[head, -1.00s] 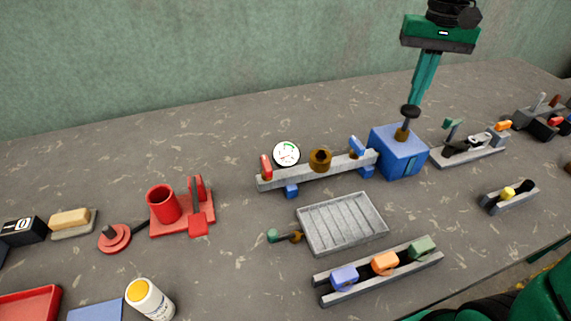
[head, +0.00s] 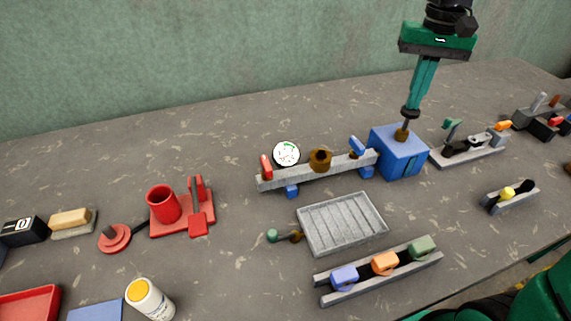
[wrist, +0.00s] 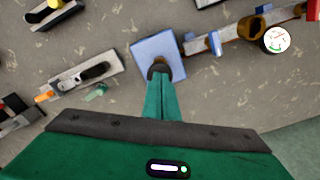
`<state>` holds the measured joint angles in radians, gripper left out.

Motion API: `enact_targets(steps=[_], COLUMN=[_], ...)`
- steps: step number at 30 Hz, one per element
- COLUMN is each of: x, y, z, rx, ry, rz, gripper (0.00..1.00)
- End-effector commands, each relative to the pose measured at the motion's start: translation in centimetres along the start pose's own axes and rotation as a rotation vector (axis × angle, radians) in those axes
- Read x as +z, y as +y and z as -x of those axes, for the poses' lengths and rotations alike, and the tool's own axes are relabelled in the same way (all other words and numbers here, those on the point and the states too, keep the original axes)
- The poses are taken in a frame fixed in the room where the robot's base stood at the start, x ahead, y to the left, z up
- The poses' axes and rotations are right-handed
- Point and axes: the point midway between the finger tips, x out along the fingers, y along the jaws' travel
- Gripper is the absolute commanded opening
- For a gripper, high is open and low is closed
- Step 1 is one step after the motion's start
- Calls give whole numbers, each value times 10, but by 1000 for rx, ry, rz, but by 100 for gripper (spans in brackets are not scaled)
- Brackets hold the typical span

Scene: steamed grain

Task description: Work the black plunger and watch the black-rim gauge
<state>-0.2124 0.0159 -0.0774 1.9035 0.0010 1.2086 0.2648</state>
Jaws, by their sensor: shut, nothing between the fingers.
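The black plunger (head: 410,112) stands up from the top of a blue box (head: 398,158), with a brown collar at its base. My gripper (head: 412,104) is directly above it, pointing down, with shut fingertips at or touching the knob; nothing is between the fingers. In the wrist view the fingers (wrist: 160,78) cover much of the knob above the blue box (wrist: 150,50).
The grey rail (head: 325,170) carries a red lever, brown fitting and blue lever. A grey ribbed tray (head: 343,223) and a block rack (head: 378,272) lie in front. A clamp fixture (head: 468,147) stands close right of the blue box. Bare table lies behind the rail.

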Motion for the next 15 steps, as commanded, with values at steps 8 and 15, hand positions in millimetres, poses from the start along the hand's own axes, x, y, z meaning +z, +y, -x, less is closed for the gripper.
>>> enact_targets(steps=[8, 15], x=[0, 1], y=[0, 0], z=[-13, -24], rx=[1, 1], ry=[-3, -4], rz=[0, 0], gripper=[0, 0])
